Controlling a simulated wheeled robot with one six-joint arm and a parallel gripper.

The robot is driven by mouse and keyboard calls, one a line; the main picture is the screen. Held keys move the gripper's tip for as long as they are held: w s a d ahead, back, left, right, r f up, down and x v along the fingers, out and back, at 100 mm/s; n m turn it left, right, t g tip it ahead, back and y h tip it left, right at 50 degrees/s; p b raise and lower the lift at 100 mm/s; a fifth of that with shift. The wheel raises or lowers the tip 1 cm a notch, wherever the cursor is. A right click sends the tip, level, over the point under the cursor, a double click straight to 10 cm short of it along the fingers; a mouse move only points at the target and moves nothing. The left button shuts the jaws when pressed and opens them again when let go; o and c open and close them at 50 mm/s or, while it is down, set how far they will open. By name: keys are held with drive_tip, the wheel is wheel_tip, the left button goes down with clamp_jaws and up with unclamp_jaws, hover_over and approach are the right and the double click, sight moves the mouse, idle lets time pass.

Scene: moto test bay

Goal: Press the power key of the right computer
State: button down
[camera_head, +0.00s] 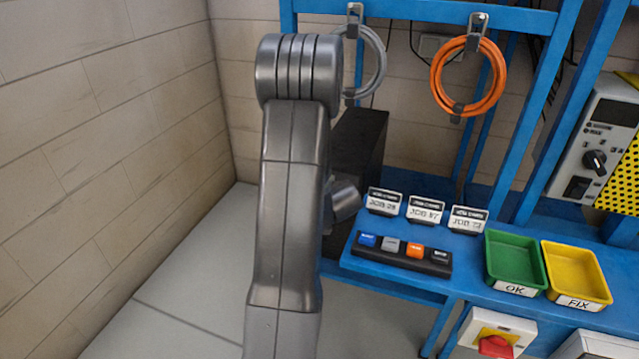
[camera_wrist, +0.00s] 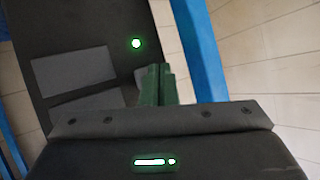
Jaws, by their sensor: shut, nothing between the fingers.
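A black computer tower (camera_head: 362,135) stands at the back of the blue bench, partly hidden by my arm. In the wrist view, the dark front of a computer (camera_wrist: 85,30) fills the upper left, with two grey panels on it. A small round power key (camera_wrist: 136,43) glows green there. My gripper (camera_wrist: 162,70) is shut and empty. Its fingertips show just below and right of the key in the picture; I cannot tell whether they touch the front. In the head view my arm hides the gripper. I see only one computer and cannot tell whether another stands behind my arm.
On the bench are a button strip (camera_head: 402,252), several job cards (camera_head: 426,209), a green tray (camera_head: 515,260) and a yellow tray (camera_head: 576,273). An orange cable coil (camera_head: 468,76) and a grey one (camera_head: 378,62) hang above. A blue upright (camera_wrist: 202,50) stands right of the computer.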

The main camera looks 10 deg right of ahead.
drive_tip(key=shift+w+d, duration=0.3)
drive_tip(key=shift+w, duration=0.1)
idle(0.5)
drive_tip(key=shift+s+a, duration=0.5)
drive_tip(key=shift+s, duration=0.25)
drive_tip(key=s+a, duration=0.1)
drive_tip(key=s+a+b, duration=0.1)
drive_tip(key=s, duration=0.2)
drive_tip(key=shift+s+a+b, duration=0.1)
drive_tip(key=shift+a+b, duration=0.3)
idle(0.7)
